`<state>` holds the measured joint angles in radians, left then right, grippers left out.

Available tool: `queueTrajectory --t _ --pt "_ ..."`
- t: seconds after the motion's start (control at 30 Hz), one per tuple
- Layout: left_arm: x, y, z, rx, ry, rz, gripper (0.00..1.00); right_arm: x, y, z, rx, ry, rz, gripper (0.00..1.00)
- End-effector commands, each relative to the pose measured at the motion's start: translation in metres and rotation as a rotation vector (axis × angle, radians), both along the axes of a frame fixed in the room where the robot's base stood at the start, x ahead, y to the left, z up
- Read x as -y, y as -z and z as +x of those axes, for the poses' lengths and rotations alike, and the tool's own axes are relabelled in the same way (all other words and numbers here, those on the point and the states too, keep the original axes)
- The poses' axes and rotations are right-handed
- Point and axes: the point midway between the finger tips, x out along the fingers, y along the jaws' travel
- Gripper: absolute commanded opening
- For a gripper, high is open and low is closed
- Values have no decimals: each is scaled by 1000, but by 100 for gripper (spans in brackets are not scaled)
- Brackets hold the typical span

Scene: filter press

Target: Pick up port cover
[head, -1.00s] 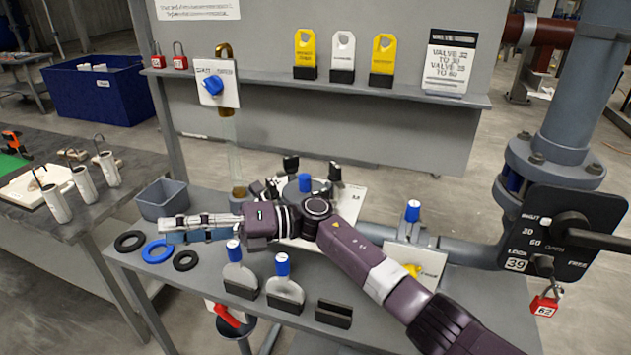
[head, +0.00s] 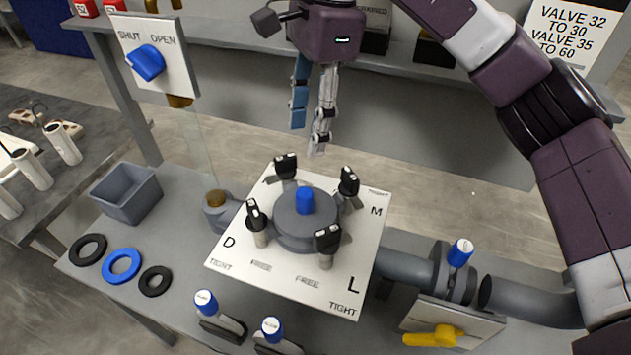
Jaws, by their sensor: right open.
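The port cover (head: 293,226) is a round grey disc with a blue knob (head: 304,201) on top. It sits on a white plate (head: 345,293) marked D, M, L, FREE and TIGHT. Several black-handled clamps (head: 327,240) stand around its rim. My right gripper (head: 307,138) hangs above and behind the cover, fingers pointing down, open and empty. It is apart from the knob. My left gripper is not in view.
A grey bin (head: 126,194) and black and blue rings (head: 121,266) lie at the left of the bench. A blue SHUT/OPEN valve (head: 146,63) is upper left. A pipe with a yellow handle (head: 434,337) is at right.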

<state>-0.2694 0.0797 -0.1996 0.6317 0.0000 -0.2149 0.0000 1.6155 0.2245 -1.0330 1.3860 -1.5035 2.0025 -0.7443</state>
Motion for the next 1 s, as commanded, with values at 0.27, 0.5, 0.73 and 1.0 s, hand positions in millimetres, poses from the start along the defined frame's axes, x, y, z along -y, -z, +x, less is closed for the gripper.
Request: queueTrajectory --t 0.27,0.5,0.73,1.0 --pt "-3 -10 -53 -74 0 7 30 4 40 -1 2 -3 -15 44" --pt "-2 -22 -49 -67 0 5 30 3 81 -1 3 -3 -12 44" --pt "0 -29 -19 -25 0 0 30 0 97 -2 3 -2 -12 44" --pt "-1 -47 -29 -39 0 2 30 -6 138 -5 2 -1 -10 44"
